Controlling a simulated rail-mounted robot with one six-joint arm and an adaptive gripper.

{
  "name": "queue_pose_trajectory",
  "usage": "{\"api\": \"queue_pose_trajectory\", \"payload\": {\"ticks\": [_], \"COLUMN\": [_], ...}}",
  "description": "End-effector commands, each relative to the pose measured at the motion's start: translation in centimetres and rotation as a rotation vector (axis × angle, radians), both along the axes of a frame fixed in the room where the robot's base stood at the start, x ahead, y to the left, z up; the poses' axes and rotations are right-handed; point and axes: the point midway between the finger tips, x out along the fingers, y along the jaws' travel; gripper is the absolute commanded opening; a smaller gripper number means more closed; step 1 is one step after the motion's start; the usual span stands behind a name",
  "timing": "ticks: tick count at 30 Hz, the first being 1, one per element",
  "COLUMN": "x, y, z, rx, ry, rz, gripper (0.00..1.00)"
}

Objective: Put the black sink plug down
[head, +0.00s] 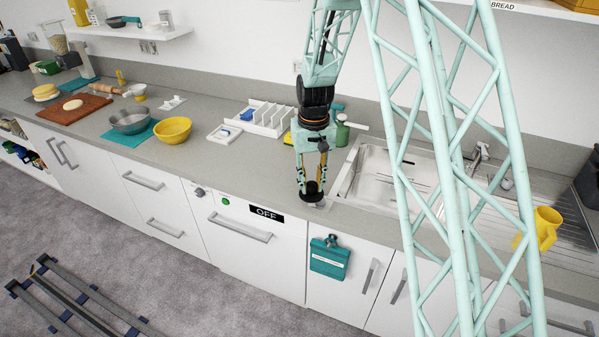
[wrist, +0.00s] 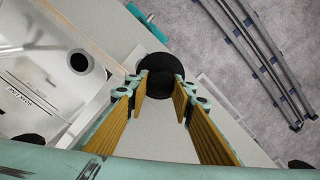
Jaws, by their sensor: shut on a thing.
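The black sink plug (wrist: 162,70) is between the fingertips of my gripper (wrist: 161,92) in the wrist view. It is round and dark. In the head view my gripper (head: 313,178) points down over the front of the grey counter, left of the sink, shut on the plug (head: 312,191). Whether the plug touches the surface below is unclear. The steel sink (head: 380,180) lies to the right, and a round dark opening with a pale ring (wrist: 80,62) shows at the left in the wrist view.
A white rack (head: 268,118) and a small white tray (head: 225,133) stand left of my gripper. A green bottle (head: 342,130) stands behind it. A yellow bowl (head: 173,130) is farther left; a yellow jug (head: 546,228) is at the right. The counter's front edge is close.

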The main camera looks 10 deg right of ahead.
Motion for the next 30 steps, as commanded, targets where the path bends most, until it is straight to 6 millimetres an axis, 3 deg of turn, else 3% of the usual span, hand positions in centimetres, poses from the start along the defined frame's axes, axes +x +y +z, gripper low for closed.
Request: {"api": "queue_pose_trajectory", "payload": {"ticks": [21, 30], "x": [11.2, 13.5], "y": [0.6, 0.7], "z": [-1.1, -1.3], "rx": [0.0, 0.0], "ry": [-0.001, 0.001], "rz": [0.0, 0.0], "gripper": [0.1, 0.1]}}
